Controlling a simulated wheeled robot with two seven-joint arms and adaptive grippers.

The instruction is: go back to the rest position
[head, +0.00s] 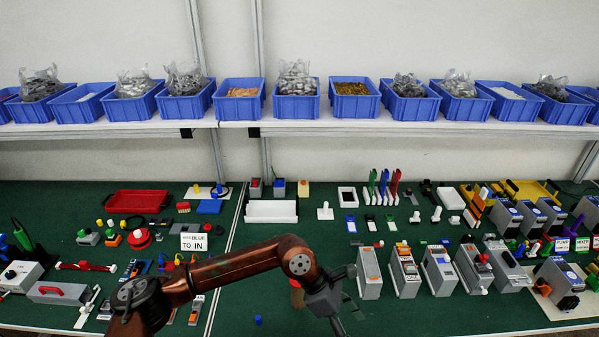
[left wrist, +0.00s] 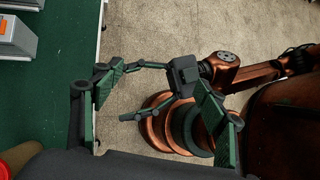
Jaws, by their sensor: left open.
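My left arm comes in from the lower left of the head view and reaches across the front of the green table. Its gripper (head: 347,298) is near the front middle, open, and nothing shows between its fingers. In the left wrist view the open left gripper (left wrist: 160,92) hangs over the pale floor beside the table's edge. Beyond it my right gripper (left wrist: 145,90) shows with its fingers spread and empty, at the end of a copper arm. The right gripper does not show in the head view.
Grey devices (head: 369,273) stand in a row close right of the left gripper. A small blue piece (head: 258,320) lies on the green table (head: 240,303) near the front. A white sign (head: 194,242) stands left. Blue bins (head: 297,106) line the shelf above.

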